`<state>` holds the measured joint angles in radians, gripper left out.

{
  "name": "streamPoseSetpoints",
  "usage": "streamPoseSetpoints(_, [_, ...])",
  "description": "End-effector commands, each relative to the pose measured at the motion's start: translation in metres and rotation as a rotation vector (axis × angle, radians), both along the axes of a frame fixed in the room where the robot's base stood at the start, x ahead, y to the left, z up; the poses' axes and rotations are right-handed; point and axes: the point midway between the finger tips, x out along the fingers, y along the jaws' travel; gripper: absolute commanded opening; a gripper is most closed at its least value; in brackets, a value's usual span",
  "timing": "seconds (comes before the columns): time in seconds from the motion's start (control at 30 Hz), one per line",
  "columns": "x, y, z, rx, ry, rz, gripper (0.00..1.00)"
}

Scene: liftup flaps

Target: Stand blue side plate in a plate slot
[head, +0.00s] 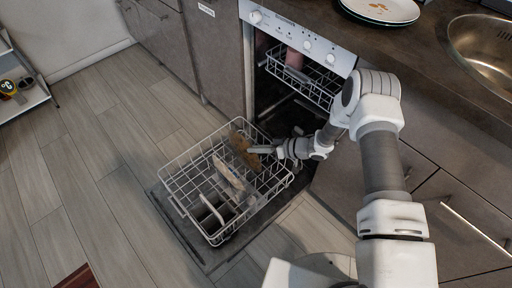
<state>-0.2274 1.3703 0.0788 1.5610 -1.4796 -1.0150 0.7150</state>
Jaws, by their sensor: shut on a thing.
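My gripper (262,149) reaches in from the right over the pulled-out lower dishwasher rack (181,207). It is shut on a brown-looking plate (243,150) seen nearly edge-on at the rack's back right. No clear blue shows on this plate, so I cannot tell its true colour. The plate is steeply tilted or upright; whether its lower edge sits between the tines is too small to tell. A pale, brown-marked plate (229,175) stands in the middle of the rack. Pale and dark dishes (212,211) stand near the front.
The upper rack (310,78) is partly inside the open dishwasher (300,36). Soiled plates (380,10) lie stacked on the counter beside the sink (482,48). A shelf (22,96) stands far left. The wooden floor left of the rack is clear.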

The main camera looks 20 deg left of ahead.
Motion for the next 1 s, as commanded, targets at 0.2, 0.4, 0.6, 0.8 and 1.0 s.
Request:
streamPoseSetpoints(0.2, [0.000, 0.001, -0.005, 0.002, -0.001, 0.000, 0.00])
streamPoseSetpoints(0.4, [0.000, 0.001, -0.010, 0.002, -0.001, 0.000, 0.00])
streamPoseSetpoints(0.6, [0.000, 0.001, -0.015, 0.002, 0.000, 0.000, 0.00])
streamPoseSetpoints(0.8, [0.001, 0.001, -0.020, 0.002, -0.001, 0.000, 0.00])
streamPoseSetpoints(1.0, [0.000, 0.001, -0.025, 0.002, 0.000, 0.000, 0.00])
